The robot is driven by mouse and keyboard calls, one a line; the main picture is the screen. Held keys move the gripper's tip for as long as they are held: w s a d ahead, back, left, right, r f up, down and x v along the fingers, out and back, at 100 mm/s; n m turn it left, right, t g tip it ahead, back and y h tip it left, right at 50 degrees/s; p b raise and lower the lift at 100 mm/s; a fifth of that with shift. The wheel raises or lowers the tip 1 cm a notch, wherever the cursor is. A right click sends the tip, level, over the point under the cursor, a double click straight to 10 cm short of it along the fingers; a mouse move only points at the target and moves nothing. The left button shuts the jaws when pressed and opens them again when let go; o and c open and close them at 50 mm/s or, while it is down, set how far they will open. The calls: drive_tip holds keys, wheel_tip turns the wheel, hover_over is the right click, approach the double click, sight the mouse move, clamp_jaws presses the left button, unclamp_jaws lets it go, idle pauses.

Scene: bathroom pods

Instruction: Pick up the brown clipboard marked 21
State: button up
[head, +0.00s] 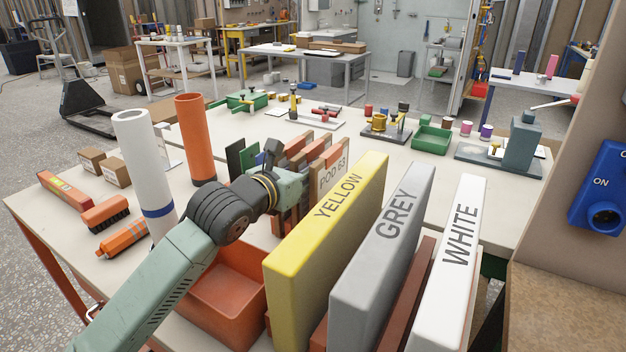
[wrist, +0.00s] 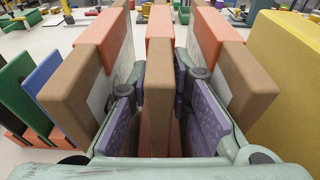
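Several brown clipboards with orange upper parts stand on edge in a row; no number 21 is readable in either view. In the wrist view, one brown clipboard (wrist: 158,105) stands upright between the two purple-padded fingers of my gripper (wrist: 160,80). A gap shows on each side of it, so my gripper is open around it. Another brown clipboard (wrist: 72,97) is just outside the left finger, and one (wrist: 248,82) is just outside the right finger. In the head view my gripper (head: 291,190) reaches into the row, beside a clipboard marked POD 63 (head: 331,172).
A yellow binder (head: 330,215), grey binder (head: 385,250) and white binder (head: 455,255) stand to the right. Green and blue boards (wrist: 42,75) are at the left. A white tube (head: 145,170), an orange tube (head: 194,135) and a red bin (head: 225,300) are near my arm.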

drive_tip(key=shift+w+d, duration=0.1)
drive_tip(key=shift+w, duration=0.05)
clamp_jaws()
idle(0.5)
